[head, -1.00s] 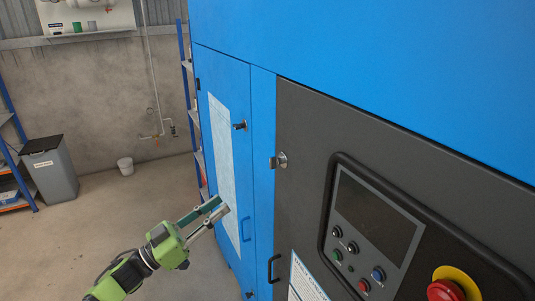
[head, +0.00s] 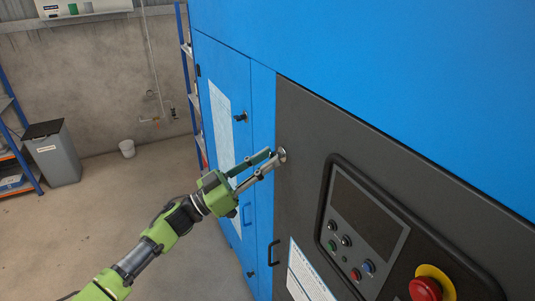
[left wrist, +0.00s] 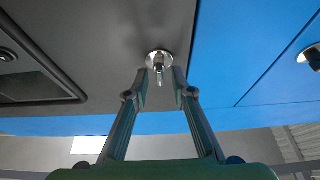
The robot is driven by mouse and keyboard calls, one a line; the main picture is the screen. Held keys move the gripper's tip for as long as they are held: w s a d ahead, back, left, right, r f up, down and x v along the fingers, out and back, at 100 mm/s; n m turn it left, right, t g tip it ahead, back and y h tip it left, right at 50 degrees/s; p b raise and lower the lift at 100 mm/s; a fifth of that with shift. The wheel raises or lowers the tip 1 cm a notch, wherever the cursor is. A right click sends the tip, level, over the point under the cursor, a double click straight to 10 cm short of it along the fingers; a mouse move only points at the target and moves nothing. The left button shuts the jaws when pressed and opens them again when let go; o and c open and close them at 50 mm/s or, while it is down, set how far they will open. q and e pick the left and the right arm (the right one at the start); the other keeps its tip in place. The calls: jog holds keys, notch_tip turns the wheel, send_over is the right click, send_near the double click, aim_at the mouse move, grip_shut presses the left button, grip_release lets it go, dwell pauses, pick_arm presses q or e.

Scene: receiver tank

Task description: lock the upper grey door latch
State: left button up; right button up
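The upper grey door latch (head: 282,155) is a small metal knob on a round plate near the top left edge of the dark grey door (head: 315,135). In the left wrist view the latch (left wrist: 159,60) shows its narrow tab pointing between the fingertips. My left gripper (head: 270,158) is at the latch, partly covering it in the head view. In the left wrist view my left gripper (left wrist: 160,80) is open, one finger on each side of the tab, with a gap visible on both sides. My right gripper is not in view.
A blue door (head: 223,75) with a black latch (head: 241,117) is left of the grey door. A control panel (head: 365,215) with a red emergency button (head: 425,289) is at right. A black handle (head: 273,252) is below the latch.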

pick_arm(q)
jog(key=shift+w+d+r, duration=0.15)
jog(key=shift+w+d, duration=0.05)
jog(key=shift+d, duration=0.15)
grip_shut()
